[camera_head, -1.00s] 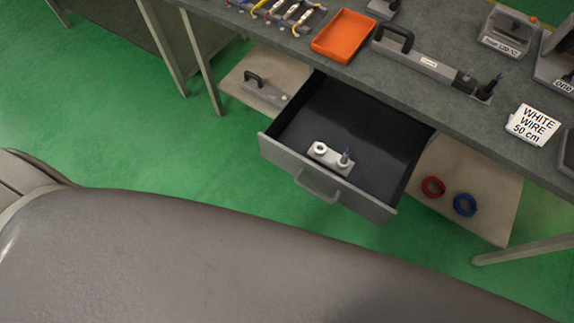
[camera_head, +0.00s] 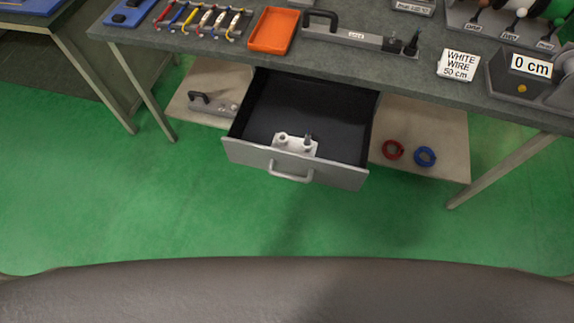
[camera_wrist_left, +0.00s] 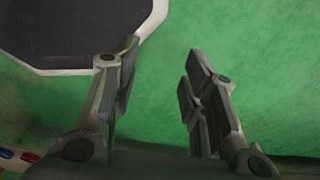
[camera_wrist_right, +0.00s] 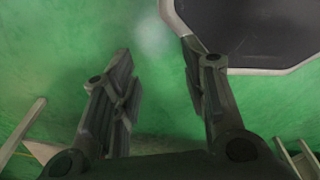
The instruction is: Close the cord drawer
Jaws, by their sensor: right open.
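The cord drawer (camera_head: 295,166) is pulled out from under the workbench, with a grey front and a dark inside. Its handle (camera_head: 290,172) is a grey bar on the middle of the front. A small light-coloured fitting (camera_head: 295,145) with two posts lies inside, near the front. My left gripper (camera_wrist_left: 160,65) shows in the left wrist view, open and empty above the green floor. My right gripper (camera_wrist_right: 155,65) shows in the right wrist view, also open and empty over the floor. Neither gripper appears in the head view, and the drawer is not recognisable in either wrist view.
The workbench (camera_head: 240,52) carries an orange tray (camera_head: 272,31), a row of cords and a white-wire label (camera_head: 459,64). A shelf below holds a red coil (camera_head: 393,150) and a blue coil (camera_head: 425,156). Bench legs stand either side; the green floor before the drawer is clear.

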